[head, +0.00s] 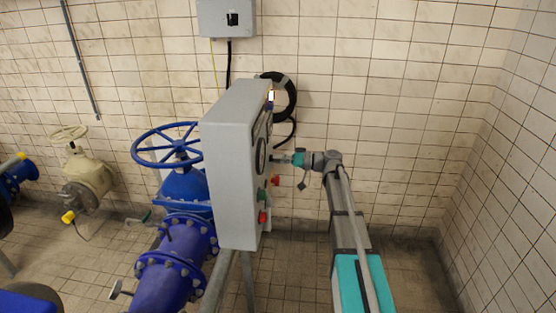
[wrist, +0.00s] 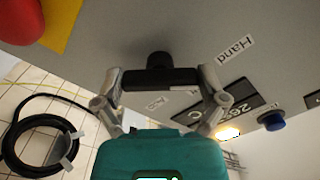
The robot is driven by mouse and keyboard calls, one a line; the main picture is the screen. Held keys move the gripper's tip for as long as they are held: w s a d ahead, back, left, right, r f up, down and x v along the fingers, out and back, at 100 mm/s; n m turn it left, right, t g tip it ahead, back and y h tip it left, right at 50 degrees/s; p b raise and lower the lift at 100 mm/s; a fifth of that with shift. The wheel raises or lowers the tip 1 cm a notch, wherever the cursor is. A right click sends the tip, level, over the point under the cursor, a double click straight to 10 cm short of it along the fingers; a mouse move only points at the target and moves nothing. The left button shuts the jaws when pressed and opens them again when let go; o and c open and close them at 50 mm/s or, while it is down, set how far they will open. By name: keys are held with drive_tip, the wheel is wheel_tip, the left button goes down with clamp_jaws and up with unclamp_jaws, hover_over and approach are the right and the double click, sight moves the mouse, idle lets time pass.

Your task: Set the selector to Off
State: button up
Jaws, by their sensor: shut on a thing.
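The selector (wrist: 159,62) is a black knob with a bar handle on the grey panel face in the wrist view. My gripper (wrist: 160,79) is shut on the bar, one finger at each end. A white label reading "Hand" (wrist: 237,48) sits to the right of the knob. A second small label (wrist: 157,103) shows behind the handle and is too small to read. In the head view my gripper (head: 281,160) reaches the front of the grey control box (head: 226,180) from the right. The selector cannot be made out there.
In the wrist view, a red button on a yellow plate (wrist: 65,22), a blue button (wrist: 272,121) and a lit lamp (wrist: 228,133) are nearby. A black cable coil (head: 291,98) hangs behind the box. A blue handwheel valve (head: 166,145) stands left. Right floor is clear.

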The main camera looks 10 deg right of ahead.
drive_tip(key=m, duration=0.8)
drive_tip(key=shift+m, duration=0.3)
idle(0.4)
drive_tip(key=o, duration=0.8)
drive_tip(key=shift+d, duration=0.15)
drive_tip(key=v, duration=1.1)
drive_tip(key=shift+s+d, duration=0.1)
drive_tip(key=shift+d, duration=0.15)
